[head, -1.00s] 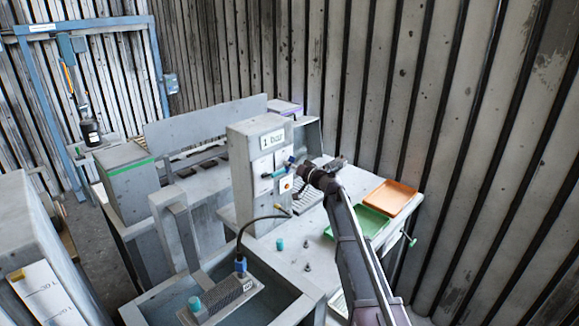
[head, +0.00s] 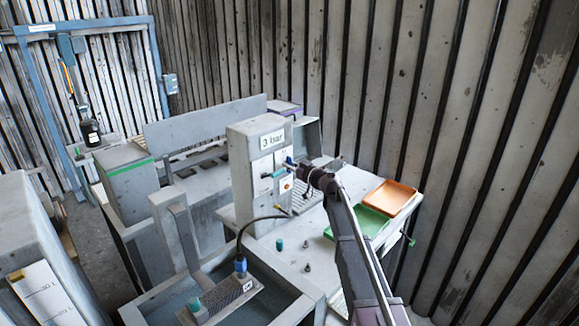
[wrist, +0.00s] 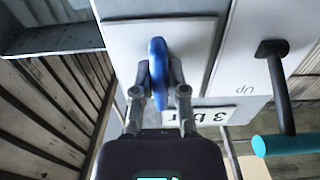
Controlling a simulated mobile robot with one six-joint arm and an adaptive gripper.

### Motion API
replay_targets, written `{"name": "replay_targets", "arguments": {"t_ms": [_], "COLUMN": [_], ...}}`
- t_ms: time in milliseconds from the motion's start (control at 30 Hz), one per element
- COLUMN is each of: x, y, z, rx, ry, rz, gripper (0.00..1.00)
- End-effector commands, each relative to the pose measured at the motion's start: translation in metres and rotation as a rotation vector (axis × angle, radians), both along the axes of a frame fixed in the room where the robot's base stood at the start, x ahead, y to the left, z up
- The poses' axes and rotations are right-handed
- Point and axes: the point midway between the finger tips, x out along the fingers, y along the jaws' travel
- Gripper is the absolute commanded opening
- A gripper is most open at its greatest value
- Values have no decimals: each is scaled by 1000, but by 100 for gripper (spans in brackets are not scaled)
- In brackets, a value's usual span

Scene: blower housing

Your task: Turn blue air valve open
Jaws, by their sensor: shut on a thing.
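The blue air valve handle (wrist: 157,70) stands out from a white plate in the wrist view, its long side running up and down the picture. My gripper (wrist: 158,82) is shut on it, one finger on each side. In the head view the blue handle (head: 289,161) shows as a small patch on the grey control box (head: 253,200), partly hidden by my gripper (head: 298,166). The display (head: 272,139) on the box reads "3 bar"; it also shows in the wrist view (wrist: 222,117), partly covered by a finger.
A lever with a teal grip (wrist: 275,146) sticks out beside the valve, near "Up" lettering. An orange button (head: 286,184) sits below the valve. Green (head: 352,232) and orange (head: 390,197) trays lie right of the box. A teal piece (head: 279,244) stands on the bench.

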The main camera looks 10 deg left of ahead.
Motion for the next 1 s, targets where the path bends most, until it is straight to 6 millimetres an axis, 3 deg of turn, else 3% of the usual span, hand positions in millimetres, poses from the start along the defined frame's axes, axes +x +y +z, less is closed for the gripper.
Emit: {"name": "replay_targets", "arguments": {"t_ms": [400,433,500,533,1000], "x": [0,0,0,0,-2], "y": [-1,-1,-1,-1,-3], "z": [0,0,0,0,0], "rx": [-8,-8,-7,-7,-6], "ry": [-8,-8,-7,-7,-6], "rz": [-2,-2,-2,-2,-1], "gripper": [0,27,48,53,53]}}
